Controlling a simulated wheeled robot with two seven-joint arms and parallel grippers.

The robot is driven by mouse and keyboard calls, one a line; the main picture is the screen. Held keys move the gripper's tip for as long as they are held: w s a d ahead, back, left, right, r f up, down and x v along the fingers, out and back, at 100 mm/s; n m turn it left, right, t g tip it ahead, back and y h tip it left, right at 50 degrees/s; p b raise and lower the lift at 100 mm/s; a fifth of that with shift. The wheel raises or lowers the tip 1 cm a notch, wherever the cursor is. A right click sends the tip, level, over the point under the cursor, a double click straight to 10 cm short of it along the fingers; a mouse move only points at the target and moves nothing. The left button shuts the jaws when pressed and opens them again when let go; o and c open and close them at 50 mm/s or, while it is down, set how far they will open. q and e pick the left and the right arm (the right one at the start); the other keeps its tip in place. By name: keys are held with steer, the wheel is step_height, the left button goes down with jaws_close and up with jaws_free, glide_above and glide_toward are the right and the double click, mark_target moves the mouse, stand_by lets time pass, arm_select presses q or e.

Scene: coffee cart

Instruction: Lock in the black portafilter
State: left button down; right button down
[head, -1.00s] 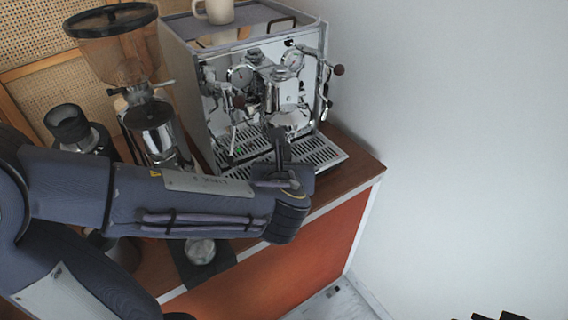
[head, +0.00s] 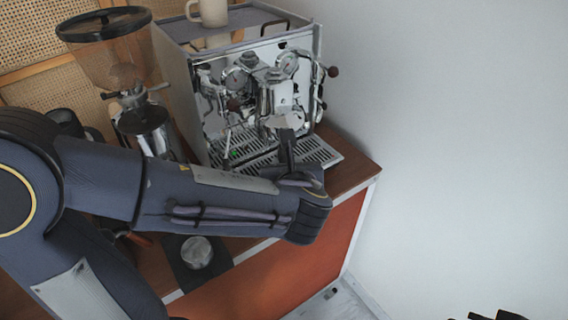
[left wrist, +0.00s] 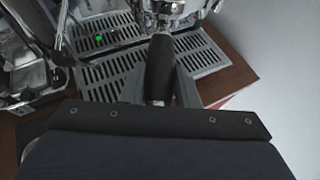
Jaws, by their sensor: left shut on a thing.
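The espresso machine (head: 262,50) stands at the back of the counter, and its group head (head: 280,92) faces me. The black portafilter's handle (head: 287,150) points out toward me below the group head. In the left wrist view the black handle (left wrist: 160,66) runs up to the chrome group. My left gripper (head: 292,174) is shut on the handle, with a finger (left wrist: 186,88) beside it. The joint between the portafilter and the group is too small to judge. A dark shape at the bottom right edge of the head view appears to be my right gripper (head: 497,315), mostly cut off.
A drip tray (head: 318,152) lies under the group. A grinder (head: 112,50) stands left of the machine, and a cream mug (head: 212,13) sits on top. A small metal item (head: 196,252) rests on a black mat (head: 214,274). A wall closes the right side.

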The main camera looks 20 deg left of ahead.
arm_select(q)
steer(key=shift+w+d+n+g+y, duration=0.35)
steer(key=shift+d+n+g+y, duration=0.05)
steer(key=shift+d+n+y, duration=0.25)
steer(key=shift+f, duration=0.1)
steer(key=shift+w+d+n+g+y, duration=0.4)
steer(key=shift+d+n+y, duration=0.15)
steer(key=shift+d+y, duration=0.1)
stand_by(0.4)
steer(key=shift+w+d+n+g+y, duration=0.4)
steer(key=shift+w+d+n+y, duration=0.1)
steer(key=shift+n, duration=0.2)
steer(key=shift+w+d+n+g+y, duration=0.5)
steer(key=shift+n+y, duration=0.1)
steer(key=shift+n, duration=0.1)
